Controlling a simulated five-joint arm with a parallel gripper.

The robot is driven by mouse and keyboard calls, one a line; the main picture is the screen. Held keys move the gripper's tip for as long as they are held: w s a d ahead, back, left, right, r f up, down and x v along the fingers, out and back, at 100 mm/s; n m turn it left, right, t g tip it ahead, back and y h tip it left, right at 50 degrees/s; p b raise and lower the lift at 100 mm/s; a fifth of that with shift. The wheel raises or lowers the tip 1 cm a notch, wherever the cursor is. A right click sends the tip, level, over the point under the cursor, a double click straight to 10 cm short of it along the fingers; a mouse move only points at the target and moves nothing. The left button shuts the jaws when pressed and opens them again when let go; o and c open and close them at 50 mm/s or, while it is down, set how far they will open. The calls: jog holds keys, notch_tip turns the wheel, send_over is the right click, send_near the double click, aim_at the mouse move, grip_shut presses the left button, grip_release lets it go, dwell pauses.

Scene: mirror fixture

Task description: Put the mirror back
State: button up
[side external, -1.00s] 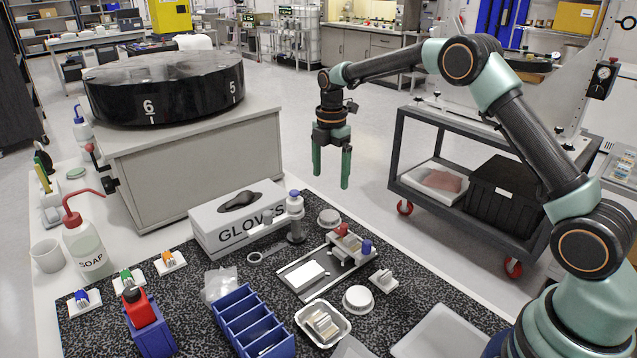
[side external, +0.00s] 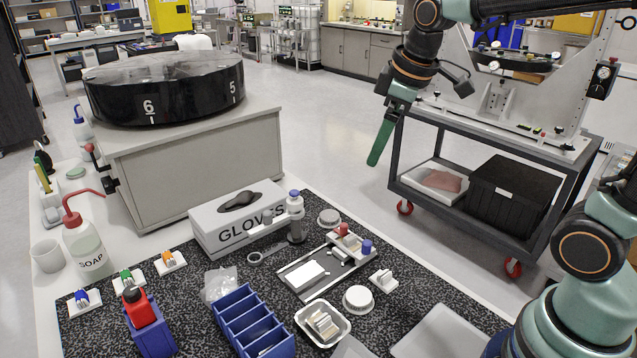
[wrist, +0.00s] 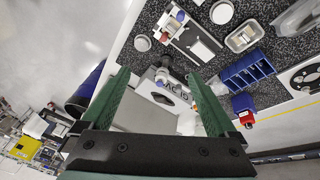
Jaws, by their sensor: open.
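My gripper (side external: 376,160) hangs tilted in the air behind and right of the mat, well above the floor. Its green fingers nearly overlap in the side view. In the wrist view the gripper (wrist: 163,75) has its fingers spread wide with nothing held between them. A flat fixture plate (side external: 288,282) with a white rectangle, a red knob (side external: 343,229) and a blue knob (side external: 367,247) lies on the mat. The fixture plate also shows in the wrist view (wrist: 186,40). A post with a blue-topped white head (side external: 295,204) stands behind it. I cannot tell which piece is the mirror.
A glove box (side external: 226,236), blue divided bin (side external: 250,322), white tray (side external: 318,335) and round white pieces (side external: 358,299) crowd the speckled mat (side external: 190,268). A soap bottle (side external: 87,250) stands left. A grey cart (side external: 452,222) stands behind right. Floor shows between cart and bench.

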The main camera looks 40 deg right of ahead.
jog(key=s+a+f+m+t, duration=0.1)
jog(key=s+f+m, duration=0.1)
jog(key=s+m, duration=0.4)
jog(key=shift+s+t, duration=0.4)
jog(key=shift+s, duration=0.75)
